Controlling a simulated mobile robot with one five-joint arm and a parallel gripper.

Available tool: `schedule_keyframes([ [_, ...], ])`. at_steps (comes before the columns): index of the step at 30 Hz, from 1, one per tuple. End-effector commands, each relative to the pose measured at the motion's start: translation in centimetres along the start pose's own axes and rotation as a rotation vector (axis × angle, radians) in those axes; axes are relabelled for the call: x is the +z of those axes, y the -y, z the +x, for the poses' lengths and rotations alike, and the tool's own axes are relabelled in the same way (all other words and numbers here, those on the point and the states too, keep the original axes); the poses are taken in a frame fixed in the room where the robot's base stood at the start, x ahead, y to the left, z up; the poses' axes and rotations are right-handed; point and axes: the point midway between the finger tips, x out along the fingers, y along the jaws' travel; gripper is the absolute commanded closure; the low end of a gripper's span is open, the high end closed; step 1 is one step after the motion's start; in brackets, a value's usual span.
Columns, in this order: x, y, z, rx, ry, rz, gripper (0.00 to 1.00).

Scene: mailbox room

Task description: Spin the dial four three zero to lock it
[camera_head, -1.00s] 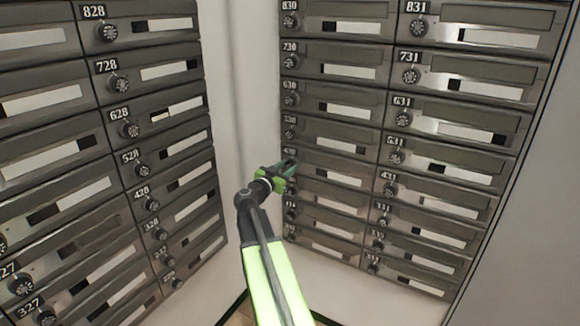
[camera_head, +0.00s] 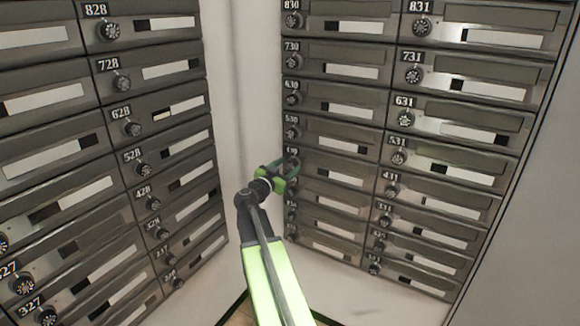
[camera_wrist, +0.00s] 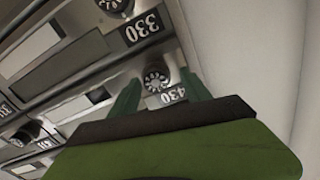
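The dial of box 430 (camera_wrist: 155,78) is a round, dark, numbered knob, with its 430 label (camera_wrist: 172,96) beside it in the wrist view. My gripper (camera_wrist: 160,77) is open, one dark green finger on each side of the dial, with a visible gap to it. Whether the fingers touch the dial's rim is not clear. In the head view my green gripper (camera_head: 286,172) is at the left edge of the right-hand mailbox bank, by the 430 row. It partly hides that dial there.
The 330 dial (camera_wrist: 116,6) and its label lie close by in the wrist view. Other mailboxes with dials fill the right bank (camera_head: 345,170) and left bank (camera_head: 130,130). A pale wall corner (camera_head: 240,90) separates the banks.

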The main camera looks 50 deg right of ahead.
Motion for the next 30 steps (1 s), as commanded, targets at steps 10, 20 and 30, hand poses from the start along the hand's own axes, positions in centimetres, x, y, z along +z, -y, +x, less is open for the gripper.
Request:
schedule_keyframes([
  [10,-0.1,-0.2,-1.9,0.002,-0.001,-0.001,0.44],
  [20,-0.1,-0.1,-11.1,-0.002,0.0,-0.001,0.44],
  [30,0.0,0.3,-16.9,0.004,-0.001,0.0,0.44],
])
